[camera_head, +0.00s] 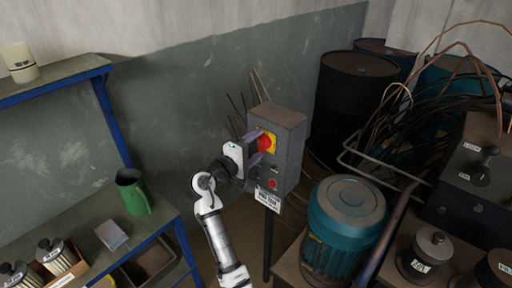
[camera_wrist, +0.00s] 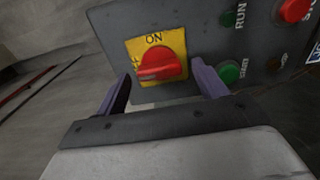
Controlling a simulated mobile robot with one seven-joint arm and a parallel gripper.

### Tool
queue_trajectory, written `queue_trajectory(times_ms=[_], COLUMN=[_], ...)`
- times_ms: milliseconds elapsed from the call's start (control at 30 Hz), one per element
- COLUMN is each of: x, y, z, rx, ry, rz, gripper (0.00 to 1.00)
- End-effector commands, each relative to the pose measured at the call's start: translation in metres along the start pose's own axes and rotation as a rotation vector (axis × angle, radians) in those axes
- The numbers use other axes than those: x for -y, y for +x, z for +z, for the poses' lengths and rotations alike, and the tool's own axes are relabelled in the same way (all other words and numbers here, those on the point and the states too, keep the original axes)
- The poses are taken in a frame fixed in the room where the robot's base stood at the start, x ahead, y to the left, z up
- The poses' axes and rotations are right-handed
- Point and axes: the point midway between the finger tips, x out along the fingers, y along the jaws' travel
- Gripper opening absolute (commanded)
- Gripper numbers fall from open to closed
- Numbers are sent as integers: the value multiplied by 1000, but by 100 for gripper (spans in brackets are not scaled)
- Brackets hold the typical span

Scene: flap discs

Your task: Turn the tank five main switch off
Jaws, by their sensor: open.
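The main switch is a red rotary knob (camera_head: 265,143) on a yellow plate, on the front of a grey control box (camera_head: 287,131) on a post. In the wrist view the red knob (camera_wrist: 160,65) shows close up, with "ON" printed on the plate above it. The knob's grip bar lies roughly level in that view. My gripper (camera_head: 255,149) is at the box front. In the wrist view its purple fingers (camera_wrist: 160,85) are apart, one on each side of the knob's lower part. I cannot tell whether they touch it.
The box also carries a green button (camera_wrist: 229,72) and a red stop button (camera_wrist: 293,10). A label plate (camera_head: 267,199) hangs below. A teal motor (camera_head: 345,212) stands right, a dark drum (camera_head: 352,100) behind. A shelf bench with a green jug (camera_head: 132,192) is left.

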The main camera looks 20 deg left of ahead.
Motion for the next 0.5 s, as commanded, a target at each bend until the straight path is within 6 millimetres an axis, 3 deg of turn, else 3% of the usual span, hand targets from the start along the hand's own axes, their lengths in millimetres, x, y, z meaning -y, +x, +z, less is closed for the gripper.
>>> queue_trajectory(times_ms=[500], x=[4], y=[-106], z=[-1], rx=[-5], ry=[1], rz=[0], gripper=[71])
